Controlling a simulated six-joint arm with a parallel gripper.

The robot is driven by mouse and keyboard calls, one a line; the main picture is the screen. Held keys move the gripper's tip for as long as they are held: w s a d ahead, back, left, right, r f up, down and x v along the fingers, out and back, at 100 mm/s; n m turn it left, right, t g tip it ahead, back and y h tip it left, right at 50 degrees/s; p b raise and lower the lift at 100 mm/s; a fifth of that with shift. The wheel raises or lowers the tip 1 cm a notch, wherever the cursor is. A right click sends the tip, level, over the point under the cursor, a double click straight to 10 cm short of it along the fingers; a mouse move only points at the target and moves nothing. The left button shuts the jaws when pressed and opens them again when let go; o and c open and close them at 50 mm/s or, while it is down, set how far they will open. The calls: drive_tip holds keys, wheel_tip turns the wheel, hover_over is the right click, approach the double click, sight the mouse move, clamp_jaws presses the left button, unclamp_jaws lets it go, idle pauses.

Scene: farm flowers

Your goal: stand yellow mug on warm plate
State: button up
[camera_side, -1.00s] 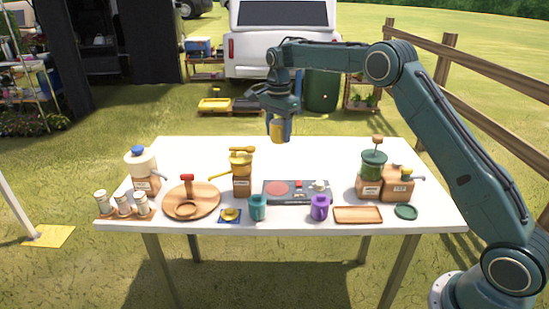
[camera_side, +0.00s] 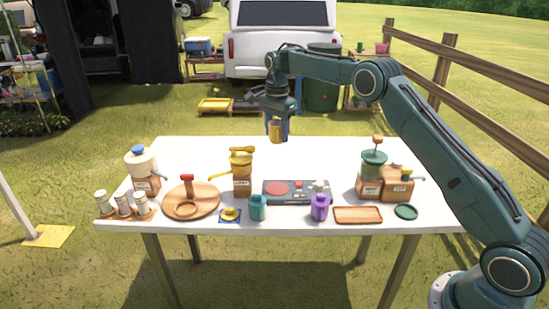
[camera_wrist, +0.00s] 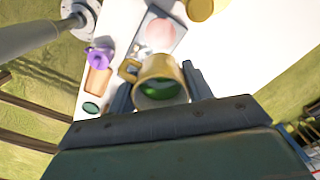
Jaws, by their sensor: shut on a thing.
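The yellow mug (camera_side: 276,130) is held up above the far part of the white table. My gripper (camera_side: 277,122) is shut on it. In the wrist view the mug (camera_wrist: 159,70) sits between the fingers with its handle to the left, and something green shows inside it. The warm plate (camera_side: 277,187) is the reddish disc on a dark flat unit at the table's middle, nearer the side camera than the mug. Its pinkish disc also shows in the wrist view (camera_wrist: 161,34), above the mug and apart from it. Nothing stands on the disc.
A teal mug (camera_side: 258,207) and a purple mug (camera_side: 319,207) stand in front of the unit. A yellow grinder (camera_side: 241,172) stands left of it, a green grinder (camera_side: 373,167) right. A wooden tray (camera_side: 357,215) lies front right. The table's far part is clear.

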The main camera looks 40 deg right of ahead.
wheel_tip(320, 180, down, 18)
drive_tip(key=shift+r, duration=0.25)
idle(0.6)
drive_tip(key=shift+f, duration=0.15)
drive_tip(key=o, duration=1.1)
drive_tip(key=shift+r, duration=6.15)
